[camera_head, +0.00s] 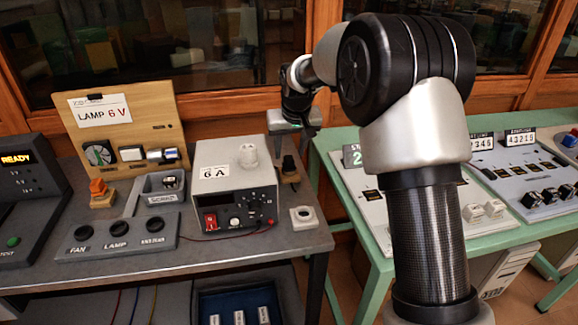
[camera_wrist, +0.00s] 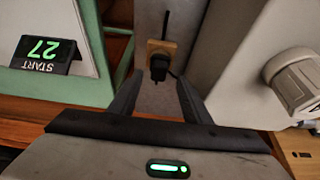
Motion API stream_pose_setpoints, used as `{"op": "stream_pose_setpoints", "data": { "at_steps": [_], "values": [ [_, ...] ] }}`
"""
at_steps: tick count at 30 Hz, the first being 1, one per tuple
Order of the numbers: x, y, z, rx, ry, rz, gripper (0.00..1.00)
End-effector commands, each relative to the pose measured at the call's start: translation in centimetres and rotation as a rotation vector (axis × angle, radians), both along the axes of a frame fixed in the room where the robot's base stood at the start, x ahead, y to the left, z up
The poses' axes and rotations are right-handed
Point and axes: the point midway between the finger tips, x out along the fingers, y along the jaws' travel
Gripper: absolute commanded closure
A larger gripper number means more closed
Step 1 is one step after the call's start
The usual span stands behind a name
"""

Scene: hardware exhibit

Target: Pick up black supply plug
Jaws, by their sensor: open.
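The black supply plug (camera_head: 289,164) stands on a small wooden block at the right side of the grey power supply box (camera_head: 215,195) marked 6 A. In the wrist view the plug (camera_wrist: 160,66) sits on its wooden block (camera_wrist: 168,46), with a black cord running from it. My gripper (camera_head: 298,130) is above and behind the plug in the head view. In the wrist view my gripper (camera_wrist: 158,88) is open and empty, its two dark fingers spread either side of the plug's line. The plug shows beyond the fingertips, in the gap.
The supply box stands close beside the plug. A white socket piece (camera_head: 303,217) lies in front of it. A lamp board (camera_head: 122,130) and switch panel (camera_head: 118,238) are at left. A green-framed table (camera_head: 345,225) with counter panels stands at right, across a gap.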

Motion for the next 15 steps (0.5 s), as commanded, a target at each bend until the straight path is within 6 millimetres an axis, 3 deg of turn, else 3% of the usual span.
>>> {"op": "stream_pose_setpoints", "data": {
  "at_steps": [6, 14, 15],
  "values": [
    [1.5, 0.1, -3.3, 0.000, 0.002, 0.000, 0.56],
    [1.7, 0.1, -3.5, 0.000, 0.001, 0.000, 0.56],
    [1.7, 0.1, -3.5, 0.000, 0.001, 0.000, 0.61]
  ]
}}
